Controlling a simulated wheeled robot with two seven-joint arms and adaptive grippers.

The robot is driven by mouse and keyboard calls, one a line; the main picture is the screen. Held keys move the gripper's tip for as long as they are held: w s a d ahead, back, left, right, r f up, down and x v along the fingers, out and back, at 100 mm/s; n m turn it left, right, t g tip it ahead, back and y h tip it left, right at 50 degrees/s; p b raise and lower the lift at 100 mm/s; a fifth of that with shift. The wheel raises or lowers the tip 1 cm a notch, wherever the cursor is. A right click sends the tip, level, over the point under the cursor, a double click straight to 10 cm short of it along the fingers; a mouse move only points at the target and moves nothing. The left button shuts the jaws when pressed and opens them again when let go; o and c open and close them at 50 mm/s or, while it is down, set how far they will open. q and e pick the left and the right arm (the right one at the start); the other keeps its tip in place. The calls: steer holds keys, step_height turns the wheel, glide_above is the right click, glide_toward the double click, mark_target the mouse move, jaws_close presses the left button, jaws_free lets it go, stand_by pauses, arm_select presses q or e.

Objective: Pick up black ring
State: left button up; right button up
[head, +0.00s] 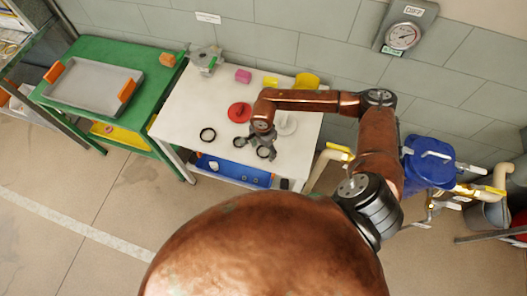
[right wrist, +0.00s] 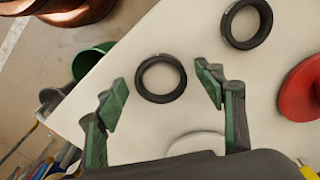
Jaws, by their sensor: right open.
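Two black rings lie flat on the white table (head: 180,117). One ring (head: 201,136) is on the left in the head view; in the right wrist view it appears to be the upper one (right wrist: 246,45). The other ring (head: 264,158) is near the front edge and shows between my fingertips in the right wrist view (right wrist: 161,98). My right gripper (head: 258,148) is open and empty, pointing down above this nearer ring, and does not visibly touch it. My left gripper is not in view.
A red round part (head: 239,112), seen also in the right wrist view (right wrist: 303,90), and a white disc (head: 286,124) lie near the rings. A yellow part (head: 306,81) and a grey fitting (head: 206,60) stand behind. A blue tray (head: 232,170) sits below the tabletop.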

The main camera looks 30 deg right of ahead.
steer(key=c, duration=1)
steer(key=shift+r, duration=0.15)
